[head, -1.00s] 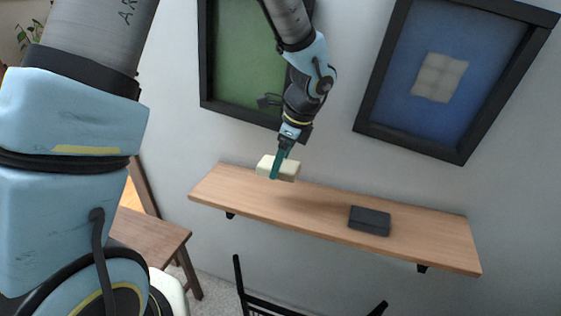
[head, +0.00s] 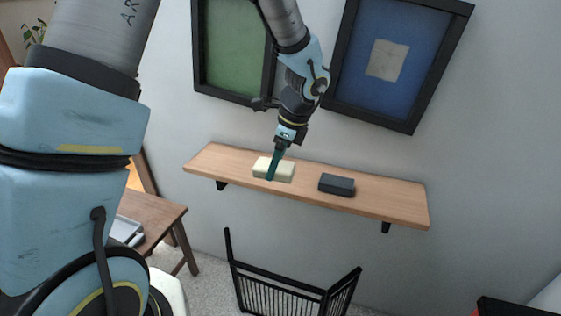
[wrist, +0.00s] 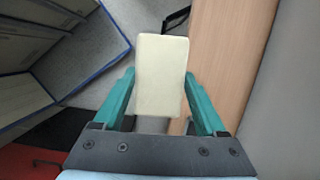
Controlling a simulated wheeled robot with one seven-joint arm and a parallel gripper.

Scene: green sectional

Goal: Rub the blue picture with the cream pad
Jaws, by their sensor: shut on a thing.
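The cream pad (head: 285,172) is held between the teal fingers of my gripper (head: 273,168), over the wooden shelf. The wrist view shows the pad (wrist: 161,75) between both fingers (wrist: 160,105). I cannot tell from these views whether the pad is clear of the shelf. The blue picture (head: 411,30) hangs in a black frame on the wall, above and to the right of my gripper. It has a pale grey square patch (head: 387,60) near its middle. The pad is apart from the picture.
The wooden shelf (head: 386,198) juts from the wall below the pictures, with a dark grey block (head: 337,184) on it. A green picture (head: 232,50) hangs at left, partly behind my arm. A black rack (head: 285,285) stands below the shelf, and a wooden table (head: 155,219) is at left.

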